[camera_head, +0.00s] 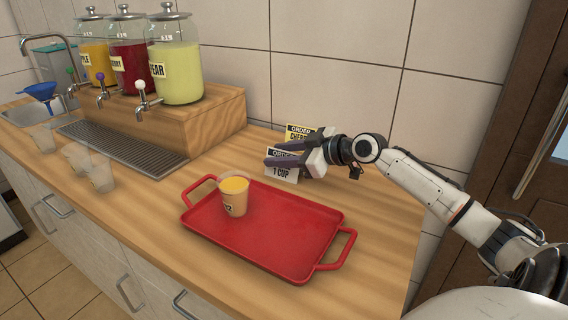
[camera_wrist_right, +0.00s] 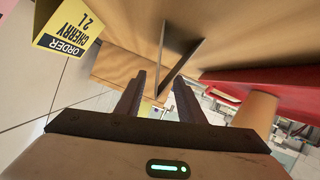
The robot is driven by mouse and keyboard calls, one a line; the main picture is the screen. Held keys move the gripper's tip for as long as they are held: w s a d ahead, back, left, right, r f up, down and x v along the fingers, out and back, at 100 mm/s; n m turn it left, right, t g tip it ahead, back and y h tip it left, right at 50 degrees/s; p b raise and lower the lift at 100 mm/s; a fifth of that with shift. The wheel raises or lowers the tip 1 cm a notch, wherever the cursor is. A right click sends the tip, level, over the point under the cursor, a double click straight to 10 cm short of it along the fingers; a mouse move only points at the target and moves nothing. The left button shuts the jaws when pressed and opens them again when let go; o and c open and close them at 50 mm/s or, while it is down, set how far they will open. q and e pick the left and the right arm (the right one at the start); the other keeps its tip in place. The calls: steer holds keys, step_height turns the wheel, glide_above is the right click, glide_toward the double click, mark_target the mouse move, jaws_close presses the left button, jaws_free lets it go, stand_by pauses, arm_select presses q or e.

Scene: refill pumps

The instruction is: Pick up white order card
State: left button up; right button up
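The white order card (camera_head: 283,173) stands as a tent on the wooden counter behind the red tray, with "1 CUP" readable. In the right wrist view the white card (camera_wrist_right: 182,66) shows nearly edge-on as a thin V. My right gripper (camera_head: 274,154) is open at the card's top. One finger crosses in front of the card's face and hides part of its print; the other is on its far side. The wrist view shows the fold between the spread fingers; contact cannot be told. My left gripper is not in view.
A yellow order card (camera_head: 298,132) stands just behind; it reads "CHERRY 2L" in the wrist view (camera_wrist_right: 70,30). The red tray (camera_head: 290,262) holds an orange-filled cup (camera_head: 234,198). Juice dispensers (camera_head: 178,75) stand on a wooden block at left. Several empty cups (camera_head: 100,178) are near the front edge.

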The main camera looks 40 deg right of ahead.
jaws_close()
stand_by(0.4)
